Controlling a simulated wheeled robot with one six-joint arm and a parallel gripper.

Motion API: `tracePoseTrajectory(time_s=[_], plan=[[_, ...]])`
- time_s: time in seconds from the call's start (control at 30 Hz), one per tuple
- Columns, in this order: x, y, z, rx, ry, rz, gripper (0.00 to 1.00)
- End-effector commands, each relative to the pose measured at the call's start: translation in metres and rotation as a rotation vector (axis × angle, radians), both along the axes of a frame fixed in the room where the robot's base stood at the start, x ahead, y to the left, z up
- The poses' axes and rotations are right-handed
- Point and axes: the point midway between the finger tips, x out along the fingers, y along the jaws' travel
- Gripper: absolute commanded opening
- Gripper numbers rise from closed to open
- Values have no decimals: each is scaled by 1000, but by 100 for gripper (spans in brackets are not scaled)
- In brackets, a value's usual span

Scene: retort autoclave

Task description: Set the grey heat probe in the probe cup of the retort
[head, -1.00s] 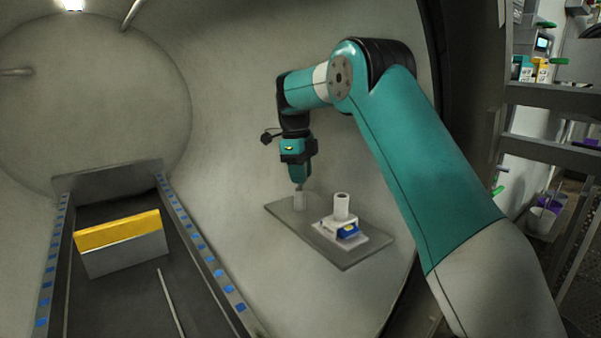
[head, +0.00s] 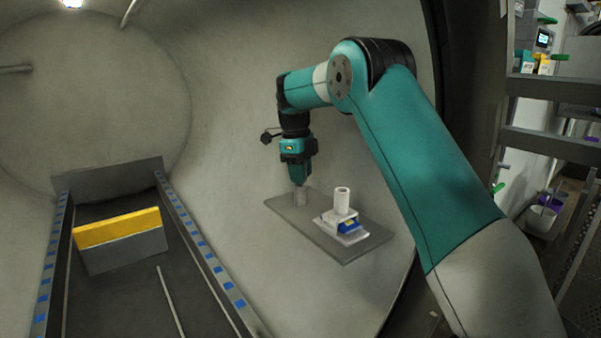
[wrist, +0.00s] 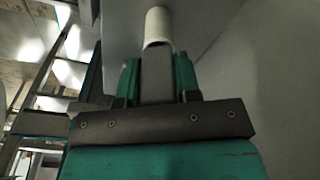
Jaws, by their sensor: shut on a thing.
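My gripper (head: 299,185) points down in the head view, over the left end of a grey plate on the vessel's curved wall. It is shut on a grey piece, which I take for the heat probe (wrist: 157,75), between its fingers in the wrist view. Below the fingers is a pale cylinder (head: 300,197), perhaps the probe cup. The wrist view shows a pale round tube (wrist: 158,28) in line with the grey piece. Whether the probe is inside it or only above it, I cannot tell. The probe's lower end is hidden.
A white cylinder (head: 342,201) stands on a small white block with a blue face (head: 348,226), on the grey plate (head: 345,255) right of my gripper. A yellow-topped grey box (head: 125,252) lies on the track at left. Shelves (head: 555,95) stand at far right.

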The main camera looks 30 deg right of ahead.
Motion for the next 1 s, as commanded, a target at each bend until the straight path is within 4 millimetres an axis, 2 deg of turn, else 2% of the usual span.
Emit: tracePoseTrajectory(time_s=[0.8,0.83,0.93,1.0], plan=[[0,0,-8,0,0,0,6],[0,0,-8,0,0,0,35],[0,0,-8,0,0,0,58],[0,0,-8,0,0,0,60]])
